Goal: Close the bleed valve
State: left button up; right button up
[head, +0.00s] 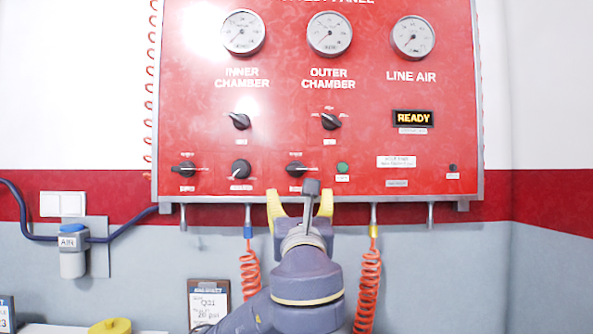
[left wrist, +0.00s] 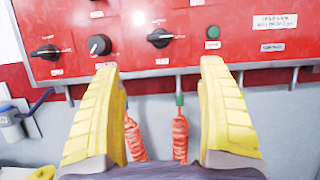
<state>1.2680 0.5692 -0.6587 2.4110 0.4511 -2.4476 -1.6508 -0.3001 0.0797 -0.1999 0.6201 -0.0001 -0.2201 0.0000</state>
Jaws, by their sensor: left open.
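A red panel (head: 362,95) hangs on the wall with black knobs. Its lower row has a left knob (head: 187,169), a middle knob (head: 241,169) and a right knob (head: 296,170). Their small labels are too blurred to tell which is the bleed valve. The left and right knobs' pointers lie roughly horizontal. My left gripper (head: 300,203) is open and empty, with yellow fingers just below the right knob in the head view. In the left wrist view, the middle knob (left wrist: 98,45) and right knob (left wrist: 160,38) show beyond the spread fingertips. My right gripper is out of view.
Two upper knobs (head: 240,121) (head: 331,121), three gauges and a lit READY display (head: 413,118) are above. A green button (head: 342,168) is right of the lower knobs. Orange coiled hoses (head: 369,285) hang below the panel. An AIR unit (head: 73,250) is at left.

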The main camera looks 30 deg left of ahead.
aim_at(296, 170)
pick_arm(q)
jog(key=x, duration=1.7)
jog(key=shift+a, duration=0.1)
jog(key=c, duration=1.3)
